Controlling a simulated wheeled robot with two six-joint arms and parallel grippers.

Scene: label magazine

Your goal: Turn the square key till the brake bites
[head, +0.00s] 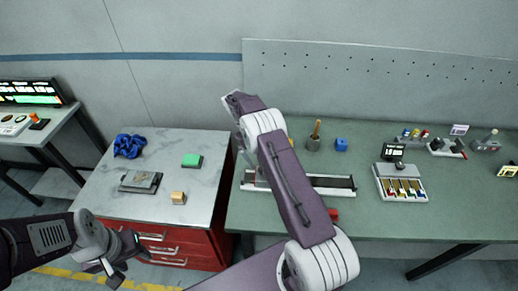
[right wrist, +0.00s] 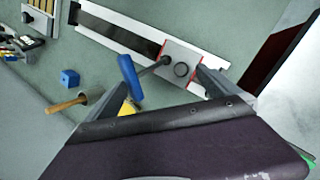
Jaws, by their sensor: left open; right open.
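The label magazine (head: 330,184) is a long pale rail with a dark slot on the green bench, partly hidden by my right arm in the head view. My left gripper (head: 112,268) is open and empty, low at the left.
A blue cube (head: 341,144) and a grey cup with a wooden handle (head: 314,142) stand behind the rail. A tray of labels (head: 400,196) stands to the right. The marble-topped cabinet (head: 108,196) holds a blue cloth, green block and wooden block. Bench front right is clear.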

